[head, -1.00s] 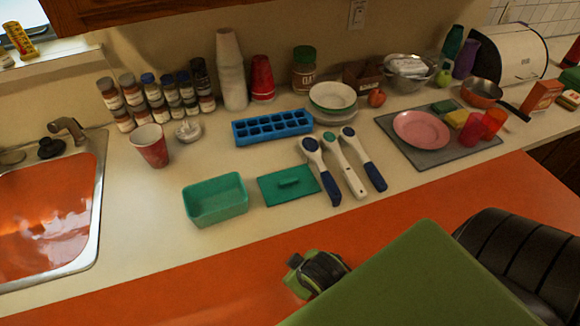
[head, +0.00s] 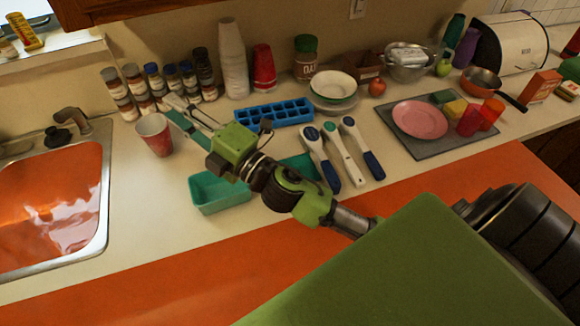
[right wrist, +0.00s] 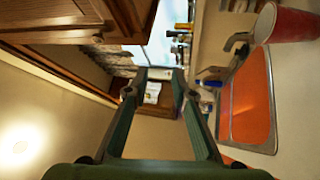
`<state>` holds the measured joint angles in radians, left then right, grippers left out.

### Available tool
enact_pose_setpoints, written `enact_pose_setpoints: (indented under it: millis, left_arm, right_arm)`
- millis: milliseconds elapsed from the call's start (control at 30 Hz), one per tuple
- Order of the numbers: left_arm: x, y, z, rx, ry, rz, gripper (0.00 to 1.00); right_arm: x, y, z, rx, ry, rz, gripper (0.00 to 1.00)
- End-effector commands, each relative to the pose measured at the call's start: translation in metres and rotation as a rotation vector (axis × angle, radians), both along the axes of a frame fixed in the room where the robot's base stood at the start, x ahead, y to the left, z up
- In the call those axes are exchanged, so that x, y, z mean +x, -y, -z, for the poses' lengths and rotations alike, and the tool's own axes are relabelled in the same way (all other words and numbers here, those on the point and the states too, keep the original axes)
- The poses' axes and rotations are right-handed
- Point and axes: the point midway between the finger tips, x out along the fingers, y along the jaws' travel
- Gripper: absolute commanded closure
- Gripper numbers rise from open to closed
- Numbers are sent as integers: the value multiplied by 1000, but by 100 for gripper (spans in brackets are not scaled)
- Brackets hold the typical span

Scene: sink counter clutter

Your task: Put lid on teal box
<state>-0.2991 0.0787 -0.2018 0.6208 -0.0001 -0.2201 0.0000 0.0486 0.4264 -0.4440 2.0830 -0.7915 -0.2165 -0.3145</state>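The open teal box (head: 225,199) stands on the counter, just below my right gripper in the head view. The teal lid (head: 301,165) lies flat to its right, partly hidden behind my right arm. My right gripper (head: 172,105) reaches over the box's far side and points left toward the spice jars. Its two fingers are apart with nothing between them, as the right wrist view (right wrist: 159,84) also shows. My left gripper is not in view.
A red cup (head: 154,136) stands close to the right gripper's fingers, by the sink (head: 103,190). Spice jars (head: 160,84) and a blue ice tray (head: 274,112) are behind. Several long-handled utensils (head: 341,150) lie right of the lid. The counter's front edge is clear.

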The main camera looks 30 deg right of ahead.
Motion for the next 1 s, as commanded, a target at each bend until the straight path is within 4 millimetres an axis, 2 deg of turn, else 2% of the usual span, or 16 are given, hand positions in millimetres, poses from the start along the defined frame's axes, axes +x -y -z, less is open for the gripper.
enact_pose_setpoints:
  millis: [33,67,100,167,200,267,367,467,500,567,633,700,800,900,1000]
  left_arm:
    - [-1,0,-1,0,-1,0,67]
    - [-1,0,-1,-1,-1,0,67]
    - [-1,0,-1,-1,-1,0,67]
    - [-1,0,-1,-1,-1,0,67]
    - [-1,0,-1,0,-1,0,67]
    - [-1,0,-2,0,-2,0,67]
    - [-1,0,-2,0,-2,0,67]
    - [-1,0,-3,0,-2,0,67]
    - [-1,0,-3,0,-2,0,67]
    - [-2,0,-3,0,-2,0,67]
    - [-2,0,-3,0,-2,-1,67]
    - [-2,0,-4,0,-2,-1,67]
    - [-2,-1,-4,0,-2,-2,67]
    - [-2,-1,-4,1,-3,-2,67]
    - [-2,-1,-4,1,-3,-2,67]
  right_arm:
    - [-3,-25,-16,-132,120,-84,76]
    - [-7,-40,-22,-212,186,-135,76]
    - [-14,-59,-25,-319,272,-205,76]
    - [-26,-83,-21,-486,392,-309,76]
    - [-34,-96,-13,-602,465,-381,76]
    - [-45,-110,7,-776,561,-491,76]
    - [-57,-110,52,-1076,686,-679,76]
    - [-59,-79,105,-1377,750,-878,76]
    - [-57,-58,125,-1496,754,-960,76]
    - [-52,-18,151,-1669,739,-1086,76]
    - [-46,35,172,-1847,689,-1230,76]
    - [-42,90,182,-1990,609,-1361,76]
    - [-41,155,183,-2126,482,-1511,76]
    - [-42,198,177,-2199,376,-1609,76]
    - [-44,221,173,-2230,314,-1662,76]
